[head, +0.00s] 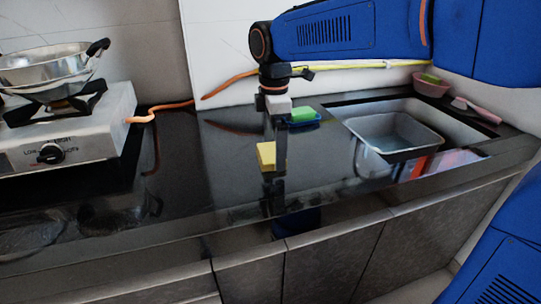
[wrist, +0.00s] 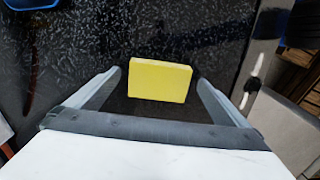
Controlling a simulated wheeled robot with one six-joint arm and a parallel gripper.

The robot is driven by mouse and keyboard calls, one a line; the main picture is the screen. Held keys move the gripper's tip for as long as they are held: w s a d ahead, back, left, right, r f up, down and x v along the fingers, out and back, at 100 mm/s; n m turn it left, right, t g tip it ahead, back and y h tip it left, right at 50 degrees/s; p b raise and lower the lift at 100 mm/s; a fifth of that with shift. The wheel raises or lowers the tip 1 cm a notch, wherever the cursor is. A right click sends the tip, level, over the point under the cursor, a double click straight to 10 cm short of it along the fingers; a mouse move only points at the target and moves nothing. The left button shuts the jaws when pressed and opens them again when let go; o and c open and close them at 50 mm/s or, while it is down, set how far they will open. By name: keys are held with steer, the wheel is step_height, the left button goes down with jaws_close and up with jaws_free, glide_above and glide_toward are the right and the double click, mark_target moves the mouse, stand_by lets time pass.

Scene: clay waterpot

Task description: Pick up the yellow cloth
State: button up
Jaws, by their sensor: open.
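The yellow cloth (head: 265,157) looks like a small flat rectangular block on the black counter (head: 225,180). In the wrist view, the cloth (wrist: 160,82) shows between the two fingers, with gaps on both sides. My gripper (wrist: 160,76) is open and empty, pointing down over the counter. In the head view, my gripper (head: 275,150) is at the cloth, and a dark finger passes at its right edge. I cannot tell how far the fingertips are above the counter.
A green sponge (head: 302,114) sits in a blue dish (head: 304,124) behind my gripper. A sink with a grey basin (head: 393,135) is at right. A gas stove (head: 60,140) with a steel pan (head: 45,65) is at left, with an orange hose (head: 165,108). The counter's front edge is close.

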steer(key=shift+f, duration=0.5)
steer(key=c, duration=1.1)
